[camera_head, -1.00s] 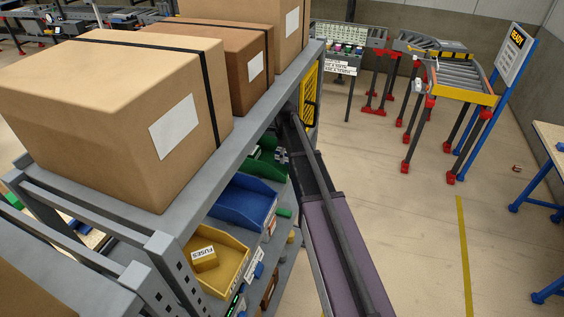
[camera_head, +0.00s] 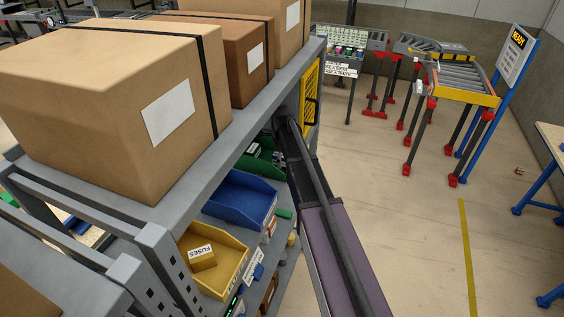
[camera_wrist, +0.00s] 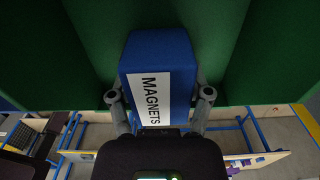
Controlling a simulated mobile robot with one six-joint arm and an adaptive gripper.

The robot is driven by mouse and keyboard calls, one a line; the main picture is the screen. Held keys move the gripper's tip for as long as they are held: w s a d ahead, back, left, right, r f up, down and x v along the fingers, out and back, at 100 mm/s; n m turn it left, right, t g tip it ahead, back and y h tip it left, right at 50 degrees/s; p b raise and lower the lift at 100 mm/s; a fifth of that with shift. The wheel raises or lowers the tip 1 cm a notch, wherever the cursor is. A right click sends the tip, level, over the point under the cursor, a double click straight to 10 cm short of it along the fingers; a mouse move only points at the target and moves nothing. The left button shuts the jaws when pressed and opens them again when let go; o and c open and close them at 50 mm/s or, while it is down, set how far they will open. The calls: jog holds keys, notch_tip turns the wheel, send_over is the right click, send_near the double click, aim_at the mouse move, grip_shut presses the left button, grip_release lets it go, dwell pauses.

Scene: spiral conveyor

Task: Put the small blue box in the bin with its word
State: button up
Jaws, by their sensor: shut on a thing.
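In the wrist view, the small blue box (camera_wrist: 158,50) has a white label reading MAGNETS. My gripper (camera_wrist: 160,97) is shut on it, with one finger at each side. Green walls (camera_wrist: 60,50) surround the box in that view, and they look like the inside of a green bin. In the head view, a green bin (camera_head: 262,160), a blue bin (camera_head: 240,199) and a yellow bin (camera_head: 232,262) stand in a row on a rack shelf. The bins' words are too small to read. My gripper and the blue box are hidden in the head view.
Large cardboard boxes (camera_head: 110,90) stand on the grey upper shelf (camera_head: 215,150) above the bins. A box marked FUSES (camera_head: 201,257) lies in the yellow bin. A roller conveyor (camera_head: 462,80) stands at the back right. Open floor lies to the right.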

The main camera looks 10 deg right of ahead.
jog(key=shift+f, duration=0.2)
jog(key=o, duration=1.3)
jog(key=shift+r, duration=0.1)
jog(key=shift+c, duration=0.2)
jog(key=shift+r, duration=0.15)
notch_tip(320, 180, up, 8)
jog(key=p, duration=0.7)
jog(key=shift+f, duration=0.25)
jog(key=shift+s, duration=0.1)
